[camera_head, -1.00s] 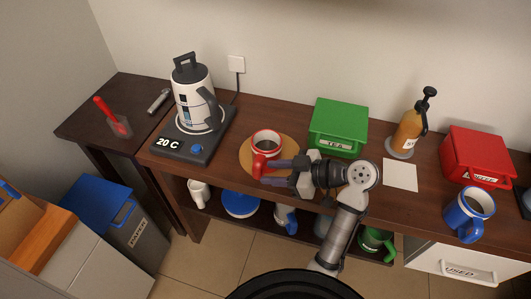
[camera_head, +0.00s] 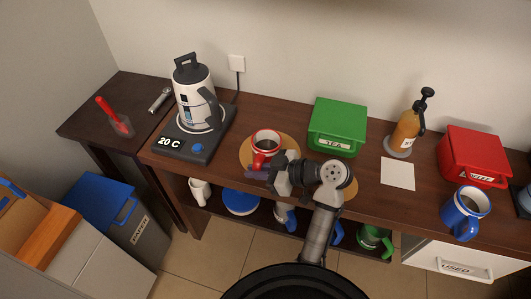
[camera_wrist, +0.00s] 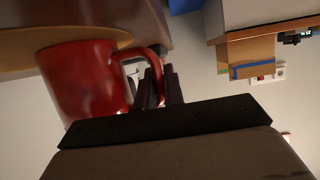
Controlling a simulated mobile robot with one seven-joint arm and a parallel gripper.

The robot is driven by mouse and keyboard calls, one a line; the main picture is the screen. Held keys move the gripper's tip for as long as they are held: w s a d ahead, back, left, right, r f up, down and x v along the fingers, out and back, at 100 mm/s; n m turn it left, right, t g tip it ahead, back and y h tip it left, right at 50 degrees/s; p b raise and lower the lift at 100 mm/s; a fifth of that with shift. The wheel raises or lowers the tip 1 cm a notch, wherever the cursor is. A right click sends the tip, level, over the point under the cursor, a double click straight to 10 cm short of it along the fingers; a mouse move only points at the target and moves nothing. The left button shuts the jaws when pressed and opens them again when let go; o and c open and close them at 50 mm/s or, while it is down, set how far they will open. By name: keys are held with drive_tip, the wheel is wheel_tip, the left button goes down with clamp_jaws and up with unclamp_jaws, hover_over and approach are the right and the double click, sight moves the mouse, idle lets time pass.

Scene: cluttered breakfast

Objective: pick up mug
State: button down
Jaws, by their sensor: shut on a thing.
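A red mug (camera_head: 266,146) with a white inside and dark contents stands upright on a round wooden board (camera_head: 289,143) on the counter. In the wrist view, the red mug (camera_wrist: 85,82) fills the left side, with its handle (camera_wrist: 140,55) reaching between the dark fingers. My gripper (camera_head: 258,172) comes in from the front right, at the handle side of the mug. In the wrist view, my gripper (camera_wrist: 162,85) is shut on the mug's handle. The fingers partly hide the handle.
A green tea box (camera_head: 337,125) stands behind right. A pump bottle (camera_head: 407,130), red box (camera_head: 474,155) and blue mug (camera_head: 465,215) stand farther right. Several mugs sit on the shelf below.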

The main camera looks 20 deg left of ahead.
drive_tip(key=shift+r, duration=0.1)
idle(0.4)
wheel_tip(320, 180, up, 20)
idle(0.5)
idle(0.5)
